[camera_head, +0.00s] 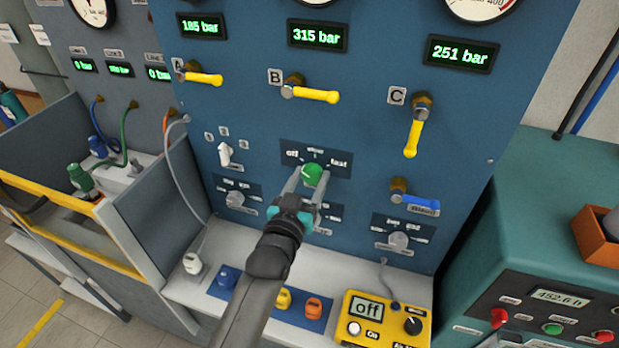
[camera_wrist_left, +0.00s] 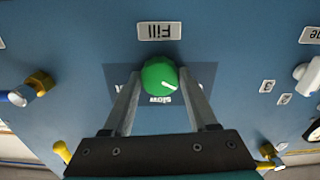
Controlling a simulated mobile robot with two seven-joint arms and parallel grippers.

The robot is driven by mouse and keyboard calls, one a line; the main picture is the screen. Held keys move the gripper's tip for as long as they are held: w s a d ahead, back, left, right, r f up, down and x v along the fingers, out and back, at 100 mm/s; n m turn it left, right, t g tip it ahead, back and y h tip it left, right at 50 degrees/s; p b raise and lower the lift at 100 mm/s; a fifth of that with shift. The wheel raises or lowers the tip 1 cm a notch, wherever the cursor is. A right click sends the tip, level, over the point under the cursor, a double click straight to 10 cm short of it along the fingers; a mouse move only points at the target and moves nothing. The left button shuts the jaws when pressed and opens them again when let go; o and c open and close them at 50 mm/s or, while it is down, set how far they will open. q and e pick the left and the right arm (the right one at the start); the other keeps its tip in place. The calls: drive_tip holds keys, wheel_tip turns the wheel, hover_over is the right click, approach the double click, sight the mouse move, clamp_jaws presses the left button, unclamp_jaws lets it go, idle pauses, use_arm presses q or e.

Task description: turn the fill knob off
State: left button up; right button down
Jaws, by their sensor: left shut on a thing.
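In the left wrist view the knob (camera_wrist_left: 160,76) sits between the two finger ends. That view is upside down, with the "Fill" label (camera_wrist_left: 159,31) above the knob. The knob's white mark points to the lower right there, which is the upper left on the panel, towards the "off" side of "slow". The finger hides part of the lettering. My right gripper is not in view.
Yellow valve levers (camera_head: 412,139) and a blue bleed lever (camera_head: 421,202) stick out from the panel. Grey knobs (camera_head: 398,240) sit lower down. A yellow box (camera_head: 378,322) reading "off" and several coloured caps (camera_head: 314,307) stand on the white ledge below.

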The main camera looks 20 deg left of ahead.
use_arm(q)
drive_tip(key=o, duration=1.4)
drive_tip(key=s, duration=1.5)
drive_tip(key=shift+s+a, duration=0.15)
drive_tip(key=shift+a, duration=0.1)
drive_tip(key=shift+f, duration=0.1)
